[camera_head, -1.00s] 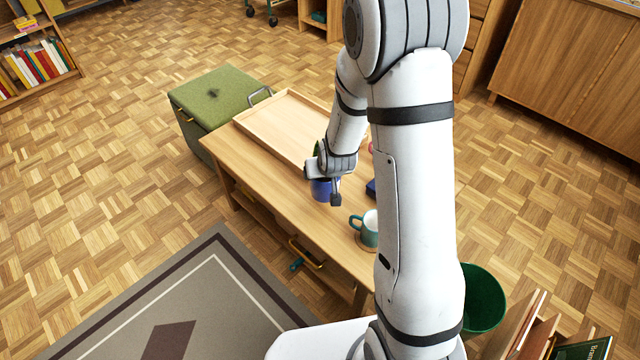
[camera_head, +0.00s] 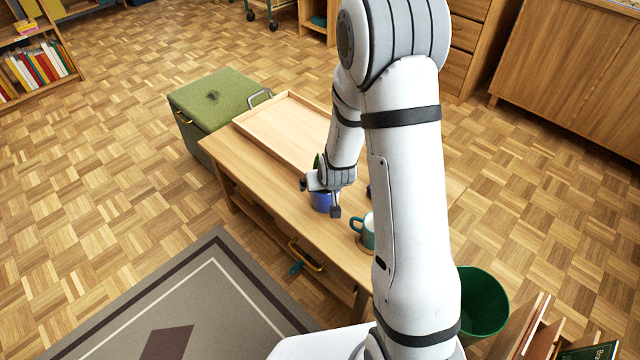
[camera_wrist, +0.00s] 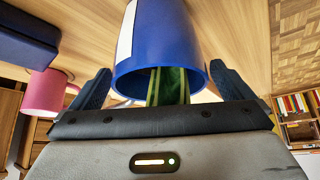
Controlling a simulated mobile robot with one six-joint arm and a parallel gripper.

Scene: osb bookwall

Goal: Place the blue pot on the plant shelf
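The blue pot (camera_head: 321,201) stands on the low wooden table, with a bit of green plant above it in the head view. In the wrist view the blue pot (camera_wrist: 160,45) fills the upper middle, appearing inverted, with green leaves at its rim and a white patch on its side. My gripper (camera_head: 320,198) is at the pot; in the wrist view my gripper (camera_wrist: 163,88) has one dark finger on each side of it, spread apart. I cannot tell whether either finger touches the pot. My wrist hides part of the pot. I cannot pick out the plant shelf.
A pink cup (camera_wrist: 45,92) and dark blue object (camera_wrist: 25,38) are nearby. A green box (camera_head: 215,100) and green bin (camera_head: 482,302) flank the table.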

